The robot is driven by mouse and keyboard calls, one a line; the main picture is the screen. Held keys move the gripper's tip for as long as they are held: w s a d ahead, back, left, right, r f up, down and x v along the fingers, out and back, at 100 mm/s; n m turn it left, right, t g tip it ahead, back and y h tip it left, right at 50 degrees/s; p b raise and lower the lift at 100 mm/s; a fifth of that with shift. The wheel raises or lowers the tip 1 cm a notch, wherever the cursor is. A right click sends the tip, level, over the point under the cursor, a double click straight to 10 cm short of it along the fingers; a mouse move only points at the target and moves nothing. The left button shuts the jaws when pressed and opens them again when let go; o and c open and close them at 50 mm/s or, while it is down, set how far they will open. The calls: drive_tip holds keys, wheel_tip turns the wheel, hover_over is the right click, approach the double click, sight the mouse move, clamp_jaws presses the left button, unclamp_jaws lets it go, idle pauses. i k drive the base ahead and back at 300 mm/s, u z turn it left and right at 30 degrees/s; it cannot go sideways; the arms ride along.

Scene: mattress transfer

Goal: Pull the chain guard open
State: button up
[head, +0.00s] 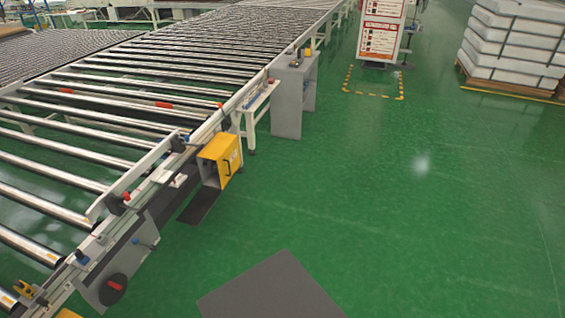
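A yellow box-shaped guard (219,158) is fixed to the near side of the roller conveyor, left of the picture's middle. It looks like the chain guard. A dark handle shows on its right-hand face, and the guard appears shut.
The roller conveyor (75,165) fills the left side. A grey cabinet (288,100) stands beside it farther back. A sign stand (381,30) and stacked white mattresses (510,45) on a pallet are at the back right. The green floor (400,200) right of the conveyor is mostly clear.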

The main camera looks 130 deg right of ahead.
sight(224, 148)
drive_tip(key=z, duration=1.85)
drive_tip(key=i, duration=0.1)
drive_tip(key=z, duration=4)
drive_tip(key=i, duration=2.25)
drive_tip(key=u, duration=2.15)
